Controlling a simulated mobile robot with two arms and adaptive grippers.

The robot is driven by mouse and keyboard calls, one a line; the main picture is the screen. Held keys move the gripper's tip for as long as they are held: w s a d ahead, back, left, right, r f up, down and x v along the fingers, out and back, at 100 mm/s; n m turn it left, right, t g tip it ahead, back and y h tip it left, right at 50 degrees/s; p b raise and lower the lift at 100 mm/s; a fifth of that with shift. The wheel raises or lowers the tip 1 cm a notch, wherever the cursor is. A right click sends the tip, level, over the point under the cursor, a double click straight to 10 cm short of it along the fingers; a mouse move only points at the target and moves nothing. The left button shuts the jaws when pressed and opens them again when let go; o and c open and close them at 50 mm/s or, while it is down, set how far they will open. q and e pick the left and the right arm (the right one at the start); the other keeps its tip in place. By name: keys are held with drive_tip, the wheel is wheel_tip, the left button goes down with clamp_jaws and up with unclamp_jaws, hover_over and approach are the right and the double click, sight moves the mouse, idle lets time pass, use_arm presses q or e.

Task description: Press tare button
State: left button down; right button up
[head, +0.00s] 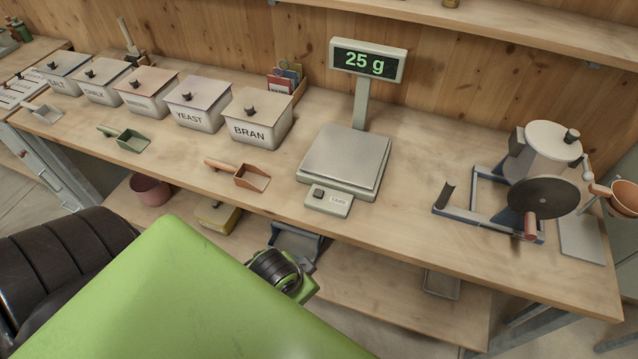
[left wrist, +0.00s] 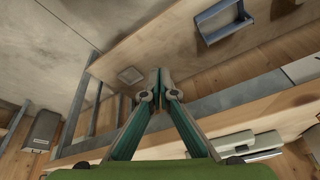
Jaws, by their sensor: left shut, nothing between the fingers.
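The scale (head: 345,160) stands on the bench with a bare metal pan, and its raised display (head: 368,61) reads 25 g in green. At its front is a small panel with a dark button (head: 318,193) and a label beside it that looks like TARE. My left gripper (left wrist: 158,78) shows in the left wrist view, its two fingers together and empty. It points past the bench's front edge, and I see it touching nothing. In the head view its fingers are hidden. My right gripper is not in view.
Lidded bins, including YEAST (head: 195,118) and BRAN (head: 256,133), line the back left. A brown scoop (head: 252,178) lies left of the scale. A hand-cranked mill (head: 552,150) stands at the right. The bench between scale and mill is clear. A lower shelf (head: 375,290) runs underneath.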

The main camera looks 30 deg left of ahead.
use_arm(q)
drive_tip(key=w+a+r+m+t, duration=0.2)
drive_tip(key=w+r+m, duration=0.1)
drive_tip(key=w+r, duration=0.55)
wheel_tip(320, 180, up, 12)
drive_tip(key=f+m+t+h, duration=0.1)
drive_tip(key=m+t, duration=0.2)
drive_tip(key=m, duration=0.2)
hover_over(317, 194)
drive_tip(key=shift+r+p, duration=0.25)
drive_tip(key=shift+p, duration=0.15)
wheel_tip(317, 194, down, 7)
drive_tip(key=b, duration=0.7)
drive_tip(key=shift+b, duration=0.3)
drive_tip(key=shift+f, duration=0.85)
